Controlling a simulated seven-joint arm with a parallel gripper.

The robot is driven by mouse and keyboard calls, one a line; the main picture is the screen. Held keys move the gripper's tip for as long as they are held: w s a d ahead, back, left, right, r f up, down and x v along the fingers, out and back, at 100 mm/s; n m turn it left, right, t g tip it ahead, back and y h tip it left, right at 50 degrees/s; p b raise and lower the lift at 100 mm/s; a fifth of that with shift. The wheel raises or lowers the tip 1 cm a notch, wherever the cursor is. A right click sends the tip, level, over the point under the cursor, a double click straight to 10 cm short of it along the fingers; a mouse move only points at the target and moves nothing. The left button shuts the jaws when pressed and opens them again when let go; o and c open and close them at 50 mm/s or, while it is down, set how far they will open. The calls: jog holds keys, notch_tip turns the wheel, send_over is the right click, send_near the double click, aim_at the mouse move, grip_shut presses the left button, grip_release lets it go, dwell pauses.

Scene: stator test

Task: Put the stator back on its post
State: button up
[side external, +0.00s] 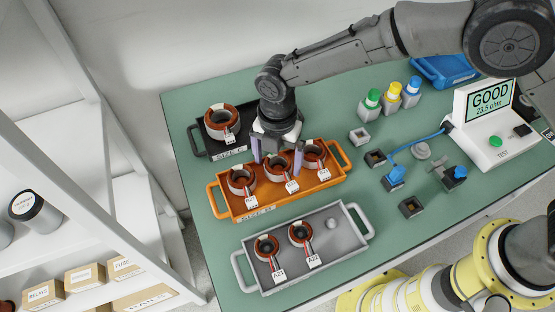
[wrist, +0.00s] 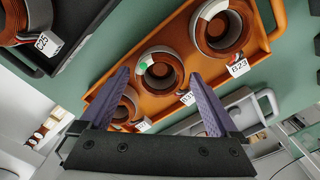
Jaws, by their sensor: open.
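My gripper (side external: 277,158) is open and empty, pointing down over the orange tray (side external: 219,201). Its fingers also show in the wrist view (wrist: 158,78), with the middle copper-wound stator (wrist: 160,70) in line between them; I cannot tell whether they reach down around it. That stator has a green dot on its ring. Two more stators stand in the orange tray, one at left (side external: 240,181) and one at right (side external: 314,157), tagged B23. The grey tray (side external: 340,248) holds two stators, A21 (side external: 266,247) and A22 (side external: 300,234), and a bare round post (side external: 332,223).
A black tray (side external: 197,146) with one larger stator (side external: 221,121) lies at the back left. The tester (side external: 492,119) reads GOOD, 23.5 ohm. Small fixtures (side external: 396,176), colour-capped bottles (side external: 392,95) and a blue bin (side external: 445,70) occupy the right side. White shelves stand at left.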

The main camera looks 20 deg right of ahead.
jog(key=shift+r, duration=2.1)
jog(key=shift+o, duration=0.3)
notch_tip(320, 180, up, 14)
jog(key=shift+f, duration=0.1)
